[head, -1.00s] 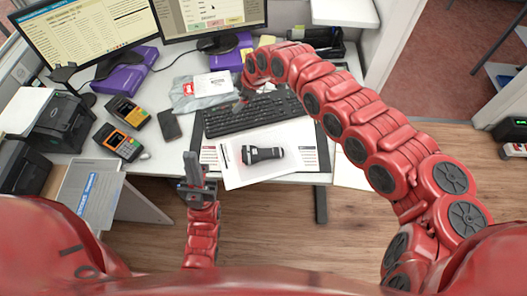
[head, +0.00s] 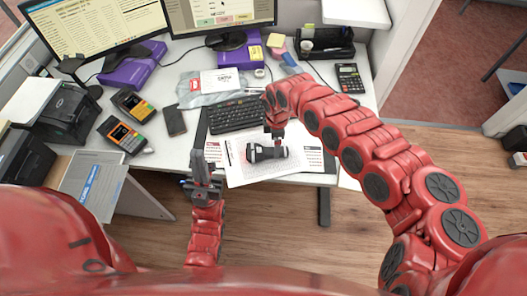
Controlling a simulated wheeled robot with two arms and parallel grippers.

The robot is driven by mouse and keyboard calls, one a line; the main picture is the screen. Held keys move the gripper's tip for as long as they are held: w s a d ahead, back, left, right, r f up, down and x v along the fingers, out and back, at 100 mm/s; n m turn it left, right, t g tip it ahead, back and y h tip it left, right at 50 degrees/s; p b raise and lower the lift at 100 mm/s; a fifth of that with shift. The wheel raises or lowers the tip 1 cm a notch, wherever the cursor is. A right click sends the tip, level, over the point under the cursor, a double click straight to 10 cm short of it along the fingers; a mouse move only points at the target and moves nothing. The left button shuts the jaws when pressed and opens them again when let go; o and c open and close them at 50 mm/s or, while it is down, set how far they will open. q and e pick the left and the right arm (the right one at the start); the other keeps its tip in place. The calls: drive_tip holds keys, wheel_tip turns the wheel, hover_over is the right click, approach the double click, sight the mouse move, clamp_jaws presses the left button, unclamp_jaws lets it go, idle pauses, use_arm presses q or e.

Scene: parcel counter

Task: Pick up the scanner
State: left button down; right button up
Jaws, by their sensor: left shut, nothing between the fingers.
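The scanner (head: 266,153), a dark handheld device with a wider left end, lies on a white printed sheet (head: 245,178) near the desk's front edge. My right gripper (head: 277,137) points down just behind and over its right half. It is small and partly hidden by its own wrist, so its jaws and any contact with the scanner cannot be made out. My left gripper (head: 205,160) points up in front of the desk edge, left of the sheet. It is shut and empty, apart from the scanner.
A black keyboard (head: 233,116) lies behind the sheet. Two handheld terminals (head: 124,134) and a dark phone (head: 174,121) lie to the left. A calculator (head: 349,78) and a black organiser (head: 322,42) stand at the back right. Monitors (head: 95,28) stand behind.

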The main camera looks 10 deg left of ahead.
sight(268, 152)
drive_tip(key=shift+w+d+f+p, duration=0.1)
drive_tip(key=shift+f+p, duration=0.15)
drive_tip(key=shift+f, duration=1.2)
drive_tip(key=shift+w+d+f+p, duration=0.1)
drive_tip(key=shift+f+p, duration=0.1)
drive_tip(key=shift+f, duration=1.2)
drive_tip(key=shift+a, duration=0.1)
clamp_jaws()
